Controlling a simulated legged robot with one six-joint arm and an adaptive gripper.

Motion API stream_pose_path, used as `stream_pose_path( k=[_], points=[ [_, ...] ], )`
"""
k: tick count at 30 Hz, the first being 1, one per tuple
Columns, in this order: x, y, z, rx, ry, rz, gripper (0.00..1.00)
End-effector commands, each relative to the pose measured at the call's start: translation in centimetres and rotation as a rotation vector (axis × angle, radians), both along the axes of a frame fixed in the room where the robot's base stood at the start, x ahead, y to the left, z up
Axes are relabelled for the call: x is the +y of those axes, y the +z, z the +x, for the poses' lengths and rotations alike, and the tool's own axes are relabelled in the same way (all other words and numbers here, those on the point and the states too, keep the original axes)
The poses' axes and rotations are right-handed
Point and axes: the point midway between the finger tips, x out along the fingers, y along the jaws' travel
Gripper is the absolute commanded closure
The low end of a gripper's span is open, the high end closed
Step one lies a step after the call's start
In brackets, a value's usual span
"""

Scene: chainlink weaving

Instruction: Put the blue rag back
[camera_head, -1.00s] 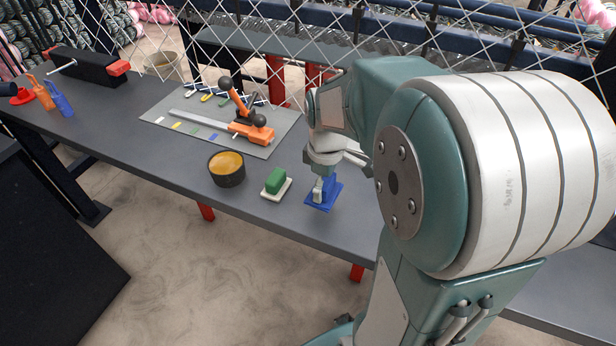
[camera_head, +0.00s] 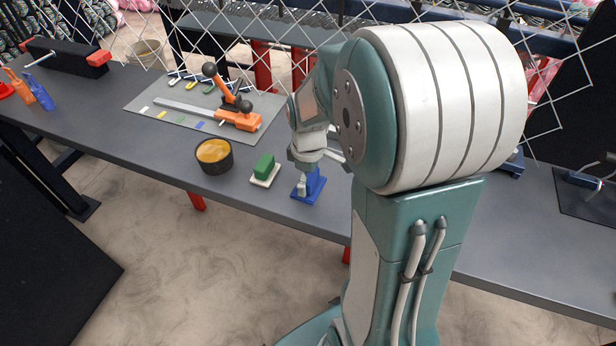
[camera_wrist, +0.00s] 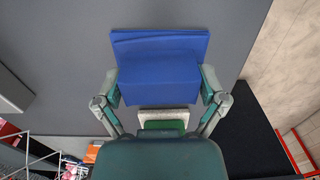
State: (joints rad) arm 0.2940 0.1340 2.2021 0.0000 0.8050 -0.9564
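The blue rag (camera_head: 316,184) is a blue block on a wider flat blue base, on the grey table near its front edge. In the wrist view the blue rag (camera_wrist: 160,80) fills the space between my fingers. My gripper (camera_head: 303,184) points down over it in the head view. In the wrist view my gripper (camera_wrist: 160,90) has a finger against each side of the block, and they appear to touch it. The contact and the table side of the rag are partly hidden in the head view. I see no clear gap under it.
A green block (camera_head: 264,165) on a cream base stands just left of the rag. A dark bowl (camera_head: 214,164) with orange contents is farther left. A grey mat (camera_head: 140,109) carries an orange clamp (camera_head: 238,119) and coloured marks. A chainlink fence runs behind the table.

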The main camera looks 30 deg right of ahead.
Motion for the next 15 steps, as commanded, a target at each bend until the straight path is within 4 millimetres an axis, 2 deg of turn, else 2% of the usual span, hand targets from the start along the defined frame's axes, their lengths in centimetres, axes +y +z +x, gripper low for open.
stream_pose_path(
  k=[11,15],
  points=[
    [0.0,0.1,0.0,0.0,0.0,0.0,0.0],
    [0.0,1.1,0.0,-0.002,0.0,-0.001,0.0]
  ],
)
